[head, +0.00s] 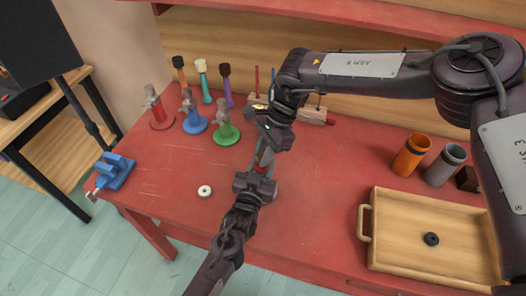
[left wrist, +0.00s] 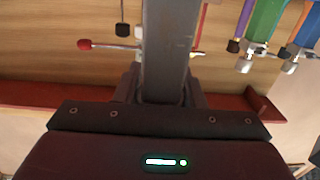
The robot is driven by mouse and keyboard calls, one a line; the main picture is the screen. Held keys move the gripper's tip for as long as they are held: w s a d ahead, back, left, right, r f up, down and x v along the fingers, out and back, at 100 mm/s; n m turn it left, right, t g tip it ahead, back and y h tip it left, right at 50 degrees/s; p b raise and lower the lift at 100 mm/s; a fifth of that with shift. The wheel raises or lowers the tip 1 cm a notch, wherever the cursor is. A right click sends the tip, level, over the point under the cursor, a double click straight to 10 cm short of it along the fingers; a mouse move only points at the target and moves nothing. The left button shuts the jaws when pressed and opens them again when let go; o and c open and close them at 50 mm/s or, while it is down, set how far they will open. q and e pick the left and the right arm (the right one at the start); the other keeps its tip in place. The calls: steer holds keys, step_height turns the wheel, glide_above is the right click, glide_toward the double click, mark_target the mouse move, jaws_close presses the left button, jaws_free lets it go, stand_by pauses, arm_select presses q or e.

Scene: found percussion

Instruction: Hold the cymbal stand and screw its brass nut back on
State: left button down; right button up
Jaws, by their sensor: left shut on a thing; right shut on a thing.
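The cymbal stand (head: 263,157) shows only as a short grey and red piece between my two grippers near the middle of the red table. My left gripper (head: 257,182) is shut on it low down, coming from the front. My right gripper (head: 269,138) is directly above, pointing down at the stand's top, and is shut. The brass nut is hidden; it appears to be within the right fingers, and I cannot tell whether it touches the thread. In the left wrist view a grey upright bar (left wrist: 170,50) blocks the middle, and the nut does not show.
Red, blue and green clamp stands (head: 194,122) and several mallets (head: 203,80) stand at the back left. A white ring (head: 204,191) lies on the red table (head: 310,205). A blue vise (head: 116,171) sits at the left edge. A wooden tray (head: 363,222) with a black ring (head: 431,239) and two cups (head: 411,155) are right.

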steer(key=shift+f, duration=0.55)
steer(key=o, duration=1)
steer(key=shift+c, duration=0.2)
steer(key=shift+r, duration=2.25)
steer(key=o, duration=0.6)
steer(key=shift+c, duration=0.2)
